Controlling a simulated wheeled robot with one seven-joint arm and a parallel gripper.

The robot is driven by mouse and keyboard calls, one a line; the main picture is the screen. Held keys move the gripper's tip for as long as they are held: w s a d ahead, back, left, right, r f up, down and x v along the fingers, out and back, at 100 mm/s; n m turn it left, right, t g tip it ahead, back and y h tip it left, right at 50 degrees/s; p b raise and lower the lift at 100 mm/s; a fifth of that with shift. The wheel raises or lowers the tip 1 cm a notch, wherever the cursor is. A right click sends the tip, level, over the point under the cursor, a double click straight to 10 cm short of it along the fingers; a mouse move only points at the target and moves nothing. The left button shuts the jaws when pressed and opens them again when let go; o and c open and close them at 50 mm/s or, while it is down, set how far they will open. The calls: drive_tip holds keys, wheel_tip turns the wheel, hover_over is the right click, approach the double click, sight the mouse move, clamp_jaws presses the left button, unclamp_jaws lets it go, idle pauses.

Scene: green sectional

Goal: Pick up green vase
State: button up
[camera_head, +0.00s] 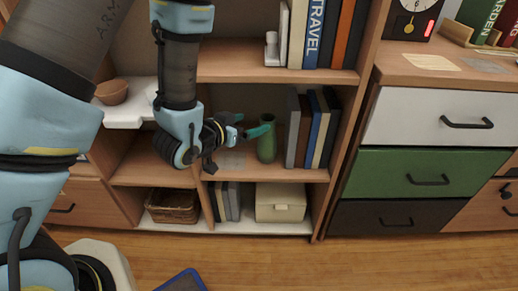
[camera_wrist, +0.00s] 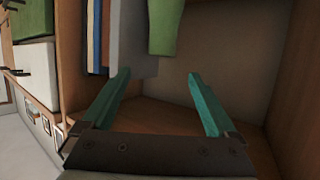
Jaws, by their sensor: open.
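The green vase (camera_head: 267,146) stands upright on the middle shelf of the bookcase, left of a row of books. My gripper (camera_head: 256,123) is open and reaches in from the left at about the height of the vase's top. One teal finger overlaps the vase's upper part in the head view; whether it touches cannot be told. In the wrist view, which looks upside down, the vase (camera_wrist: 165,28) shows partly at the top edge, beyond the open fingertips (camera_wrist: 158,74). Nothing is between the fingers, and part of the vase is cut off.
Several books (camera_head: 312,128) stand right of the vase; they also show in the wrist view (camera_wrist: 122,40). A shelf board (camera_head: 270,75) runs above. Below are a white box (camera_head: 281,203) and a basket (camera_head: 173,206). A drawer unit (camera_head: 428,172) stands to the right.

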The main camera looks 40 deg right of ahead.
sight(272, 118)
drive_tip(key=shift+f+b+x, duration=0.2)
drive_tip(key=shift+b+x, duration=1.65)
drive_tip(key=shift+x, duration=0.8)
drive_tip(key=shift+f+b+x, duration=0.2)
drive_tip(key=shift+b+x, duration=1.65)
drive_tip(key=shift+x, duration=0.75)
drive_tip(key=shift+w+a, duration=0.1)
drive_tip(key=shift+a, duration=0.05)
clamp_jaws()
